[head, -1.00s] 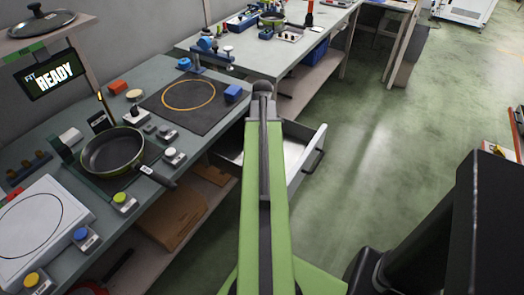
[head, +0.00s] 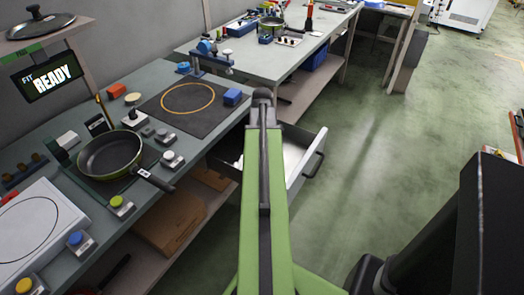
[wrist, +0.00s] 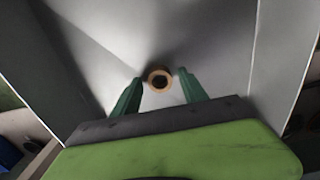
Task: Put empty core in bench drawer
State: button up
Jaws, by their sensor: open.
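The empty core (wrist: 159,79) is a small tan ring with a dark hole, seen end-on in the wrist view over the drawer's pale inside. My gripper (wrist: 160,75) is open, with one green finger on each side of the core and a small gap on both sides. I cannot tell how high the fingertips are above the drawer floor. The bench drawer (head: 313,158) is pulled out from under the bench, with a dark handle at its front. In the head view my arm covers part of the drawer and hides the gripper and core.
The bench carries a frying pan (head: 109,157), a dark mat (head: 214,108) with an orange ring, a blue block (head: 232,96) and several buttons. A second bench (head: 260,62) is behind. The green floor (head: 400,150) at right is clear.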

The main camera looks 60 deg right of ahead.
notch_tip(320, 180, up, 12)
jog(key=p, duration=1.2)
jog(key=shift+r, duration=0.1)
